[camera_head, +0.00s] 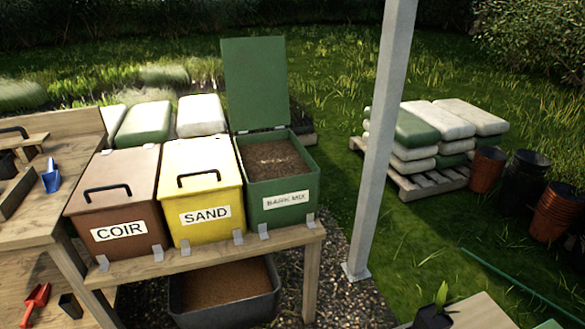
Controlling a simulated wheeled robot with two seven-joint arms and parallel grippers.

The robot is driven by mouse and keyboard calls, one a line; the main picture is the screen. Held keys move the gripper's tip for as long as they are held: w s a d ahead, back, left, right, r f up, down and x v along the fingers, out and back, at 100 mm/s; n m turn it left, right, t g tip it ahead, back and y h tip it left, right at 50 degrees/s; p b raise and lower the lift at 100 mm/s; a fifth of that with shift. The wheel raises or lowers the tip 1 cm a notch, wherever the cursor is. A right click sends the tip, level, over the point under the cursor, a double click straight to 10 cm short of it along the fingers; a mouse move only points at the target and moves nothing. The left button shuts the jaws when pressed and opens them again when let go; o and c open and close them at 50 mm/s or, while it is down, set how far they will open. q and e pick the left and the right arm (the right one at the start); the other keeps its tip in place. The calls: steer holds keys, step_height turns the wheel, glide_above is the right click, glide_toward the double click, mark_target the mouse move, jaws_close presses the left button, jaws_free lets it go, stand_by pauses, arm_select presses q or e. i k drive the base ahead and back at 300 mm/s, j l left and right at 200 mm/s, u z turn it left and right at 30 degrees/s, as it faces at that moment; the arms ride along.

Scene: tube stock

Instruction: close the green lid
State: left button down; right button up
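The green lid (254,84) stands open and nearly upright at the back edge of the green bin (290,206). The bin is labelled BARK MIX and holds dark brown material (272,160). It stands at the right end of the wooden bench, beside the yellow bin. Neither of my grippers shows in the head view, so their state and place cannot be seen.
The yellow SAND bin (202,203) and brown COIR bin (116,210) have shut lids with black handles. A grey post (380,140) rises right of the green bin. A dark tub (222,308) sits below the bench (215,257). Stacked sacks (437,123) lie on a pallet behind.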

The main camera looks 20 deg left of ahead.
mark_target(255, 68)
steer(key=i+j, duration=1.05)
steer(key=j, duration=0.15)
steer(key=z, duration=0.05)
